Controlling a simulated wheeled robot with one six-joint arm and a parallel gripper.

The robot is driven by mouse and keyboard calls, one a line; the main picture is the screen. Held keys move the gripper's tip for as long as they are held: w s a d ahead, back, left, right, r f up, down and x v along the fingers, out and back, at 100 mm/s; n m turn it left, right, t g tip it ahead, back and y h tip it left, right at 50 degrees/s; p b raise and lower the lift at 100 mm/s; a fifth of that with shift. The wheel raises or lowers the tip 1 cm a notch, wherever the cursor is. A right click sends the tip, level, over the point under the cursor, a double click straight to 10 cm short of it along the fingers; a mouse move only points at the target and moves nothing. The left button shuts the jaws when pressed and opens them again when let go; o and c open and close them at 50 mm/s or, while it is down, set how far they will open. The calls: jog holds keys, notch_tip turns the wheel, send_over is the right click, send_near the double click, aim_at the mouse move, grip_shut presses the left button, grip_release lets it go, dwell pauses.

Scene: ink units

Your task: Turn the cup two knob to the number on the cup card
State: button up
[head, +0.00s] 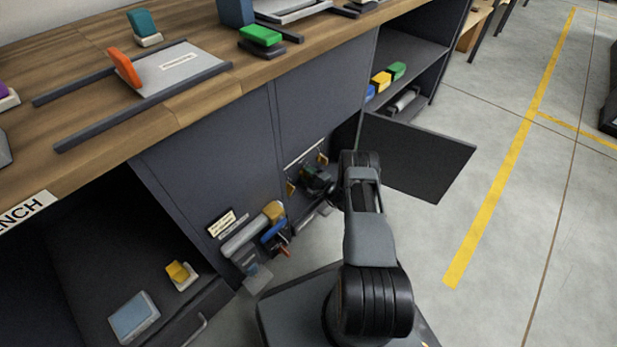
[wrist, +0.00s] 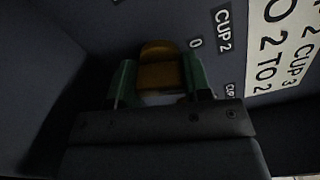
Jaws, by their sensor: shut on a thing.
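The amber knob (wrist: 160,68) sits between the two green fingers of my gripper (wrist: 160,84) in the wrist view, against a dark panel. The gripper is shut on it. A "CUP 2" label (wrist: 225,30) and a "0" mark (wrist: 195,43) lie just right of the knob. Which way its pointer faces cannot be told. A white card (wrist: 283,42) at upper right is partly cut off; "CUP 3" and "2 TO 2" can be read. In the head view my gripper (head: 316,181) is at the cabinet front and hides much of the panel there.
An open dark door (head: 420,157) stands out to the right of my arm. Blue and yellow parts (head: 273,232) protrude from the cabinet left of the gripper, beside a small card (head: 222,223). The wooden bench top (head: 130,55) is above.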

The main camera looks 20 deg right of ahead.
jog(key=m+b, duration=0.1)
jog(key=m, duration=0.2)
jog(key=shift+f+m, duration=0.1)
jog(key=shift+m, duration=0.3)
jog(key=m+b, duration=0.1)
jog(key=m, duration=0.2)
jog(key=shift+m+b, duration=0.3)
jog(key=shift+b, duration=0.1)
jog(key=m+b, duration=0.1)
jog(key=m, duration=0.2)
jog(key=shift+m, duration=2.1)
jog(key=o, duration=0.9)
